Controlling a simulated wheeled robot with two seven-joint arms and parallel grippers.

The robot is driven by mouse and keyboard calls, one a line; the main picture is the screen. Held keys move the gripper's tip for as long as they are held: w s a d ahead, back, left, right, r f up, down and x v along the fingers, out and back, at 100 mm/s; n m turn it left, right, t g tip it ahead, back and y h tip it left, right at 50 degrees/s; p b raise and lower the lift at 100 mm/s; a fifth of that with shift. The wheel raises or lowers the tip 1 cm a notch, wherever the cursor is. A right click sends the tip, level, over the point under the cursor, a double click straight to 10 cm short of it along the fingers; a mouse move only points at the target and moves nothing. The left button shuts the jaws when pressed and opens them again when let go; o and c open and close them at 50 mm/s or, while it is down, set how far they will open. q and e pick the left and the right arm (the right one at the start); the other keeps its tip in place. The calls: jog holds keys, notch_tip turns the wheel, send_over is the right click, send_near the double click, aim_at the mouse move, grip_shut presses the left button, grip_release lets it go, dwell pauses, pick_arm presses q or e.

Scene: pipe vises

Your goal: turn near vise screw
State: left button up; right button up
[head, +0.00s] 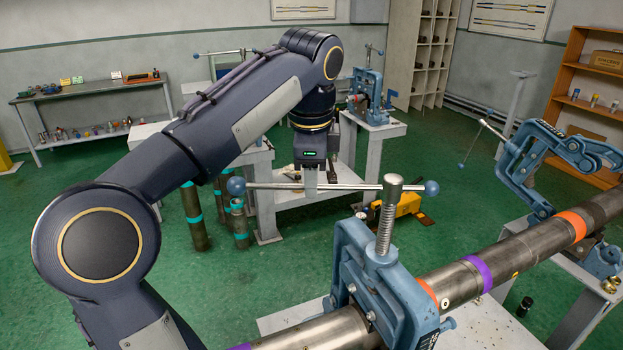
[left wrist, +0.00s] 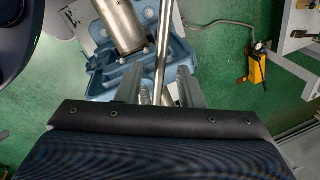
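The near vise (head: 385,285) is a blue yoke clamped around a long steel pipe (head: 455,283) at the lower right of the head view. Its threaded screw (head: 388,222) stands upright with a metal cross handle (head: 340,186) ending in blue balls. My left gripper (head: 310,182) points down at the handle's left half. In the left wrist view the handle (left wrist: 164,50) runs between the two fingers of this gripper (left wrist: 167,88). The fingers look apart, with a gap beside the bar on the right. The blue vise (left wrist: 100,78) lies beyond. My right gripper is not in view.
A second blue vise (head: 370,92) stands on a table at the back, and an open blue vise (head: 555,160) is at the right. Upright pipes (head: 195,218) and a yellow tool (head: 402,206) are on the green floor. A shelf bench (head: 85,92) is far left.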

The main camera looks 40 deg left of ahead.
pick_arm(q)
jog(key=shift+f, duration=0.1)
grip_shut()
dwell(0.4)
